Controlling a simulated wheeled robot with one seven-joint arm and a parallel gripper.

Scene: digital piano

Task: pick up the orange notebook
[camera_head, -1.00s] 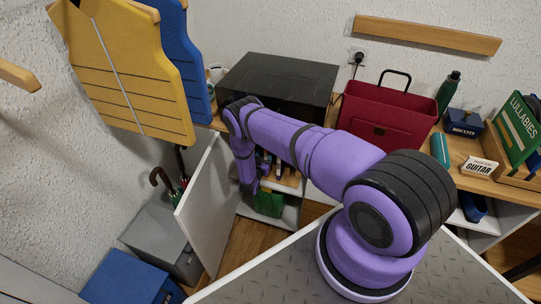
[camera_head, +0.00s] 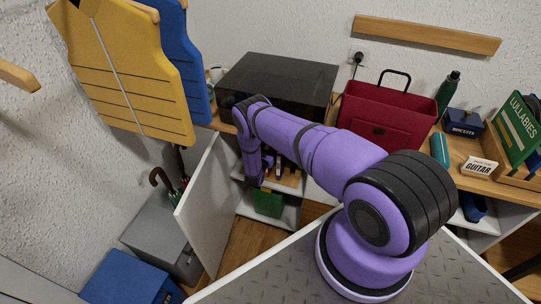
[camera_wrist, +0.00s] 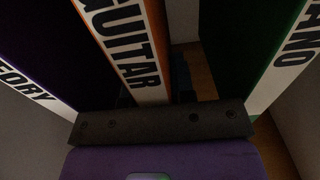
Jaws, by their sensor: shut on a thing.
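The orange notebook (camera_wrist: 118,38), with a white spine strip lettered GUITAR, stands upright in the wrist view between a dark purple THEORY notebook (camera_wrist: 38,50) and a green PIANO notebook (camera_wrist: 245,50). My gripper (camera_wrist: 155,97) is at its near edge, with a dark finger on either side. It is shut on the orange notebook; the fingertips are in deep shadow. In the head view my gripper (camera_head: 262,172) reaches into the open cabinet below the black box, and the notebooks there are mostly hidden by my arm.
The open white cabinet door (camera_head: 205,205) stands to the left of my gripper. A green item (camera_head: 267,203) lies on the lower shelf. A black box (camera_head: 278,85) and a red bag (camera_head: 388,118) stand above. A grey box (camera_head: 162,240) stands at the left.

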